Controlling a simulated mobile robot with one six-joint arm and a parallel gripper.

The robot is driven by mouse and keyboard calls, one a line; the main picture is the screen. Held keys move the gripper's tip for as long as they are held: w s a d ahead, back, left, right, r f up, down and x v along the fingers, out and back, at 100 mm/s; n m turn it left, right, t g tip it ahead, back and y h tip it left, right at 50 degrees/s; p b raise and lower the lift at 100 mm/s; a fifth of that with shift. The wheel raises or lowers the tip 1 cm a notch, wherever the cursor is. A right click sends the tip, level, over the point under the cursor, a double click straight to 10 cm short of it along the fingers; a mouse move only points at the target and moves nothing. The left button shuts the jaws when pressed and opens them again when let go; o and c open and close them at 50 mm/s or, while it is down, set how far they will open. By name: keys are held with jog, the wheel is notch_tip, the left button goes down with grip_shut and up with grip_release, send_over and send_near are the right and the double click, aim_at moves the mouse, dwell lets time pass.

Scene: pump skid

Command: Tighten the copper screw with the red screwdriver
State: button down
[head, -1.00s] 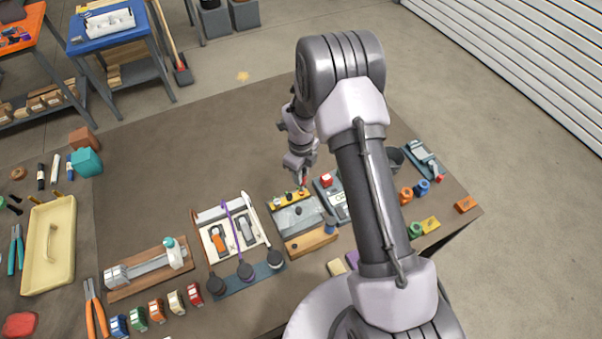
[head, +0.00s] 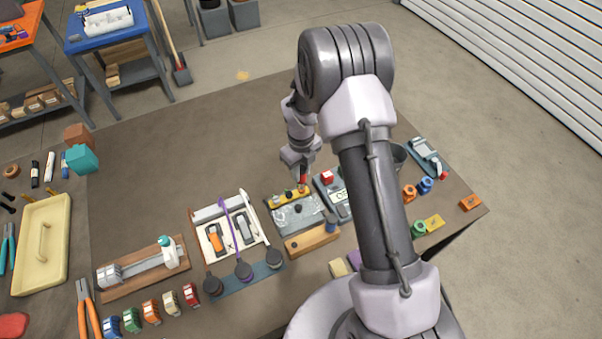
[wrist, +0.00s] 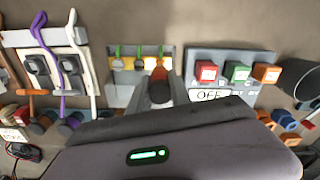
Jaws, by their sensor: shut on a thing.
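My gripper (head: 302,164) points down over the yellow strip (head: 275,201) at the back of a grey block, seen in the head view. It is shut on the red screwdriver (head: 304,177), which hangs upright below the jaws. In the wrist view the jaws (wrist: 160,95) close around the screwdriver (wrist: 160,72), whose dark handle end faces the camera. The screwdriver stands over the right part of the strip (wrist: 128,65). Small screw heads sit along the strip, but I cannot tell which is copper. The screwdriver's tip and any contact with a screw are hidden.
Right of the strip is a panel with red (wrist: 205,72), green (wrist: 238,72) and orange (wrist: 266,73) buttons and an OFF display (wrist: 210,95). Left is a white rack (head: 206,215) with purple and white cords. A wooden block (head: 312,241) lies in front. The mat behind is clear.

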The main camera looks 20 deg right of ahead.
jog(key=shift+m, duration=0.4)
jog(key=shift+b, duration=0.35)
jog(key=shift+f+m+b, duration=0.2)
jog(key=shift+m+b, duration=1.65)
jog(key=shift+m, duration=0.15)
jog(key=shift+r, duration=0.1)
jog(key=shift+r+p, duration=1.05)
jog(key=shift+r, duration=0.9)
jog(key=shift+s+r, duration=0.15)
jog(key=shift+r, duration=0.45)
jog(key=shift+p, duration=0.3)
